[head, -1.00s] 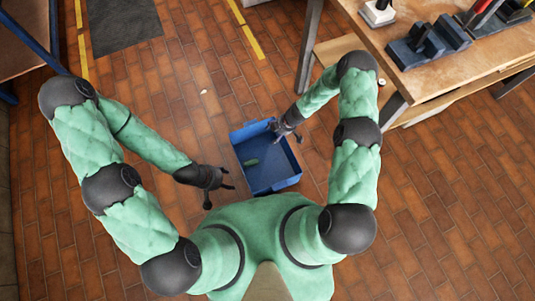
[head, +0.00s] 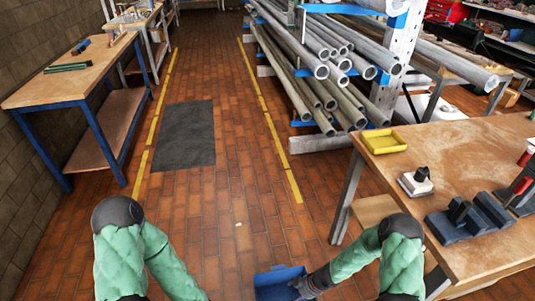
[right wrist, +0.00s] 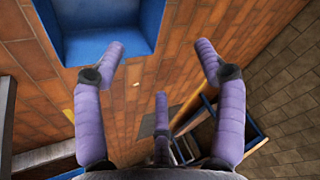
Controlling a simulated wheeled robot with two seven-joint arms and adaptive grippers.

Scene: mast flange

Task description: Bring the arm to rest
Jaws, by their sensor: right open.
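In the head view my right gripper (head: 305,287) is low in the picture, beside the right part of a blue bin (head: 276,273). The picture's bottom edge cuts off the bin. In the right wrist view my right gripper (right wrist: 157,68) has its three purple fingers spread, with nothing between them. The blue bin (right wrist: 108,46) shows past the fingertips at the top left of that view, and the part of its inside in view looks empty. My left arm comes in at the lower left of the head view, and its gripper is out of the picture.
A wooden workbench (head: 480,165) with a yellow tray (head: 383,141) and dark fixtures (head: 470,215) stands on the right. A pipe rack (head: 330,85) is behind it. A blue-legged bench (head: 75,75) stands left. The brick floor between is open, with a grey mat (head: 186,135).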

